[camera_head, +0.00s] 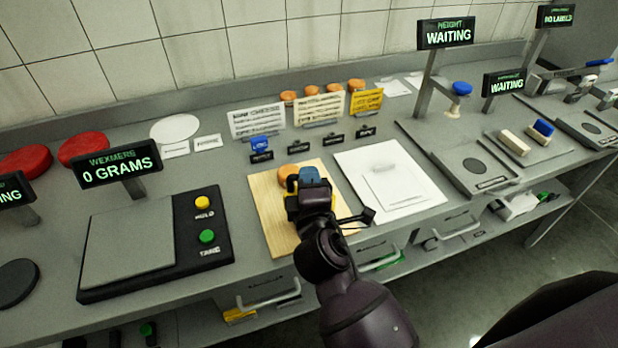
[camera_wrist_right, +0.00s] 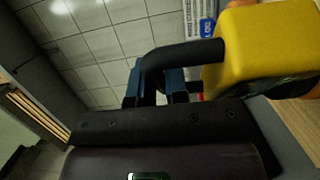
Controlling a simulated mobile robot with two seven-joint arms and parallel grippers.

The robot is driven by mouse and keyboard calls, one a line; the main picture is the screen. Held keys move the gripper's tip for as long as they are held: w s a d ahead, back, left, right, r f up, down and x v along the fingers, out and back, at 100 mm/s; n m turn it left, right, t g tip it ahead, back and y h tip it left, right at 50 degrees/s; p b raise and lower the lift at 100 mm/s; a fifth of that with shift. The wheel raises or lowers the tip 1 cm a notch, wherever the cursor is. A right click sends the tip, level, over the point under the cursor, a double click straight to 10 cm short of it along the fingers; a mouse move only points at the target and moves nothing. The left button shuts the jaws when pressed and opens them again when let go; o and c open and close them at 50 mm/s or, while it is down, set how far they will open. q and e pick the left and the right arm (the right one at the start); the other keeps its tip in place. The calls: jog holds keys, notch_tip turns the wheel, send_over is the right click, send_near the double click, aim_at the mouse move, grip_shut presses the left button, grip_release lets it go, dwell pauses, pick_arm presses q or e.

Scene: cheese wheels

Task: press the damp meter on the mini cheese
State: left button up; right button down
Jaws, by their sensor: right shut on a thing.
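A small orange mini cheese (camera_head: 287,174) sits on the wooden board (camera_head: 262,197), partly hidden by my right gripper (camera_head: 311,175). The blue fingers of that gripper are over the board, just right of the cheese. In the wrist view the right gripper (camera_wrist_right: 162,88) is shut on the black bent handle of the yellow damp meter (camera_wrist_right: 262,48). In the head view only a little yellow of the meter shows beside the gripper. Whether the meter touches the cheese is hidden. My left gripper is not in view.
A scale (camera_head: 130,245) reading 0 grams stands left of the board. A white sheet (camera_head: 390,190) lies to its right. Several small orange cheeses (camera_head: 334,89) stand at the back behind sign cards (camera_head: 257,120). Red wheels (camera_head: 84,148) are at the far left.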

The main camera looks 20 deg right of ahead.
jog(key=shift+r+p, duration=1.65)
jog(key=shift+r, duration=0.35)
jog(key=shift+r+p, duration=0.65)
jog(key=shift+p, duration=0.05)
jog(key=shift+r, duration=0.6)
jog(key=shift+r+p, duration=0.35)
jog(key=shift+r, duration=0.35)
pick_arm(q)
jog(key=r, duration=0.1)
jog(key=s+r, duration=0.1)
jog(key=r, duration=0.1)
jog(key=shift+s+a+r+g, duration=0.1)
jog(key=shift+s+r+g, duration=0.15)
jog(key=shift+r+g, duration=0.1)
pick_arm(e)
jog(key=shift+a, duration=0.1)
